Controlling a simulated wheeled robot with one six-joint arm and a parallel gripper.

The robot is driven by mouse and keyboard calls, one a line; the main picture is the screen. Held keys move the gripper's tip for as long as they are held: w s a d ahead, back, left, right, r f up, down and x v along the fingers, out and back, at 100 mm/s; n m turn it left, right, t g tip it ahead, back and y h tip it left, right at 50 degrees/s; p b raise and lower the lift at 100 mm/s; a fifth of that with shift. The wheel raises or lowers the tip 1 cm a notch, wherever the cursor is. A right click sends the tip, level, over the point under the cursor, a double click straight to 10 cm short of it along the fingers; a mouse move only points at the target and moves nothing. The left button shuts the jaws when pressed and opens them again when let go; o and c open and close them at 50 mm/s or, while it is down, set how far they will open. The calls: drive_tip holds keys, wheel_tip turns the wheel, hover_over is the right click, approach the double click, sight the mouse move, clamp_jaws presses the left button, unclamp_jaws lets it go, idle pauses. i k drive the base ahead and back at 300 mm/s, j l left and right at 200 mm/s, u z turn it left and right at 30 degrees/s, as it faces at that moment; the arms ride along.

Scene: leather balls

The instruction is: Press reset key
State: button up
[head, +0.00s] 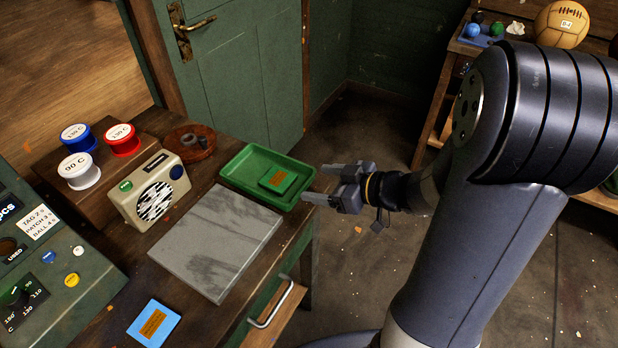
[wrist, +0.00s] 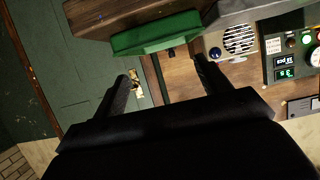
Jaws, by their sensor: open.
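A green control panel (head: 95,285) stands at the left edge of the head view, partly cut off. It bears a dial, a white button (head: 78,251), a blue button (head: 52,256) and a yellow button (head: 72,280). I cannot read which key is reset. A panel with lit displays (wrist: 284,66) and small round buttons shows at the right of the wrist view. My gripper (head: 316,184) is open and empty, near the right end of the green tray, far from the panel. Its two fingers also show apart in the wrist view (wrist: 162,68).
A drawer handle (head: 272,305) juts from the front.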

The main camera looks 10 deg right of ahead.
sight(79, 250)
drive_tip(key=u, duration=2.2)
